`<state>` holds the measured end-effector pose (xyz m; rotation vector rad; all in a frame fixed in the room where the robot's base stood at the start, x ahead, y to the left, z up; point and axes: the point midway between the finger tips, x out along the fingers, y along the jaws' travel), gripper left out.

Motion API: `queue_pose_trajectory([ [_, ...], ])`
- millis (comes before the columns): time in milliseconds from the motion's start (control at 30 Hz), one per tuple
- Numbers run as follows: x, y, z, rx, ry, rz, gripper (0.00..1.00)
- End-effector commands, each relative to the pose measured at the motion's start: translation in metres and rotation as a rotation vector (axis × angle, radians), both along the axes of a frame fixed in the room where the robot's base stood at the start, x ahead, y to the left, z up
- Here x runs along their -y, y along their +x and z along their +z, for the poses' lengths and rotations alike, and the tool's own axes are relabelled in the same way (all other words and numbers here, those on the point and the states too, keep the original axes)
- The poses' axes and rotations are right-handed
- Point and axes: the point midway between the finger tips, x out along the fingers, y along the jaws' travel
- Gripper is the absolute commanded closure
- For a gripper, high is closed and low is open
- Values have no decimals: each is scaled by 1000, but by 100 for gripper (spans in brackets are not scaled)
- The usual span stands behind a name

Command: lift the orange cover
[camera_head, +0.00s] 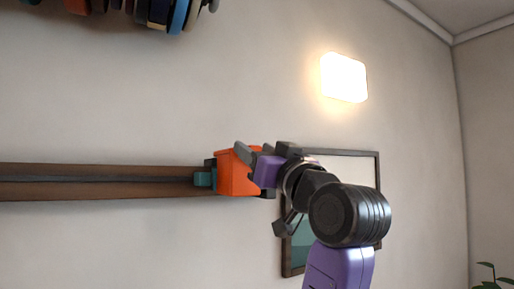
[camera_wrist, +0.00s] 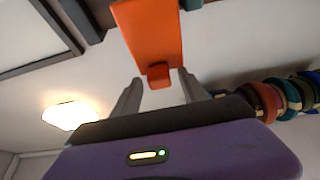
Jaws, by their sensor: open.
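The orange cover (camera_head: 235,172) is a box-like piece at the right end of a brown rail, beside dark and teal parts. In the wrist view the orange cover (camera_wrist: 148,32) reaches down from the top, with a small orange tab (camera_wrist: 159,76) at its near end. My gripper (camera_head: 254,154) is at the cover's right side in the head view, partly overlapping it. In the wrist view my gripper (camera_wrist: 159,78) is open, with one grey finger on each side of the tab. Whether the fingers touch the tab I cannot tell.
The brown rail (camera_head: 110,182) runs left along the pale wall. Several coloured rings or spools hang at the top left (camera_head: 178,16) and show at the right of the wrist view (camera_wrist: 290,95). A framed picture (camera_head: 377,170) is behind my arm. A lit lamp (camera_head: 344,78) is above.

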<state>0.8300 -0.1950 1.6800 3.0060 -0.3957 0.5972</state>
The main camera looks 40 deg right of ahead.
Motion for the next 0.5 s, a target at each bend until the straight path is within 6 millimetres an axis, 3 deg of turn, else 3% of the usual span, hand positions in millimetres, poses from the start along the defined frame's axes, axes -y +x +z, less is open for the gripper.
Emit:
queue_pose_trajectory([
  [167,0,0,0,0,0,0,49],
  [433,0,0,0,0,0,0,98],
  [500,0,0,0,0,0,0,100],
])
